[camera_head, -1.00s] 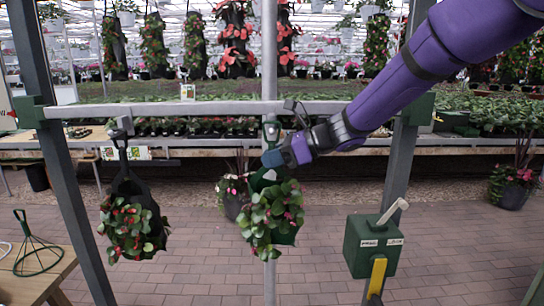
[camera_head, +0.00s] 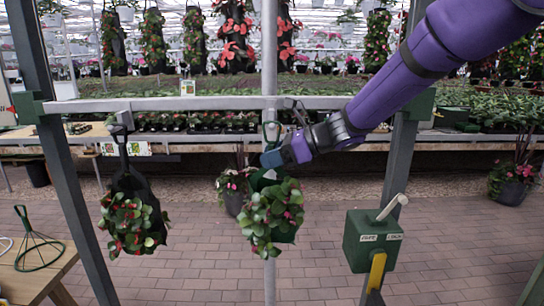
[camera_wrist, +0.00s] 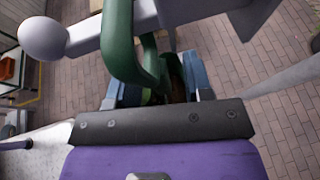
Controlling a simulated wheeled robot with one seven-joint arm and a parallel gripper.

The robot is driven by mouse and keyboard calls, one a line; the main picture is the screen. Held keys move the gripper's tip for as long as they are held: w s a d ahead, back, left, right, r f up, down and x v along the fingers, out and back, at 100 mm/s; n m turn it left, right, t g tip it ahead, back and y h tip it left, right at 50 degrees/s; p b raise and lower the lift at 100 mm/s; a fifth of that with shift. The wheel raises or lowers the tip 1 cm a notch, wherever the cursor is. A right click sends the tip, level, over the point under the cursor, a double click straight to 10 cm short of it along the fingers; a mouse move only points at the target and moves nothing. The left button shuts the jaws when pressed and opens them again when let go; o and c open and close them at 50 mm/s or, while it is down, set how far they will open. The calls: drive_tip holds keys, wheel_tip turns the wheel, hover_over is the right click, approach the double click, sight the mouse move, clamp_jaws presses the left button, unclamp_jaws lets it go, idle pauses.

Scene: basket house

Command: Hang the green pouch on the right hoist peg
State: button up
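The green pouch (camera_head: 285,232), with leaves and red-pink flowers, hangs upright below my gripper (camera_head: 272,158) at the centre of the head view. My gripper is closed around the pouch's green hanger. In the wrist view, the hanger's thick green hook (camera_wrist: 118,45) rises between the blue fingertips (camera_wrist: 160,92). The right hoist peg (camera_wrist: 85,36), a grey bar with a pale round knob, lies close by the hook. I cannot tell whether the hook rests on it.
A grey rail (camera_head: 200,104) spans two posts. A green box (camera_head: 362,255) with a pale lever stands at the lower right. A wooden table (camera_head: 45,275) with a green wire stand (camera_head: 38,250) is at the lower left.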

drive_tip(key=v, duration=1.1)
drive_tip(key=s+d+n+h, duration=0.4)
drive_tip(key=s+d+n, duration=0.1)
drive_tip(key=s, duration=0.5)
drive_tip(key=s+d+n+t+h, duration=0.1)
drive_tip(key=s+d+n+h, duration=0.4)
drive_tip(key=s+n, duration=0.3)
drive_tip(key=s+d+n+t+h, duration=0.1)
drive_tip(key=s+d+n+h, duration=0.3)
drive_tip(key=s, duration=0.7)
drive_tip(key=d+n, duration=0.2)
drive_tip(key=n, duration=0.1)
drive_tip(key=shift+s+d+f, duration=0.3)
drive_tip(key=shift+s+f, duration=0.05)
drive_tip(key=shift+f, duration=0.05)
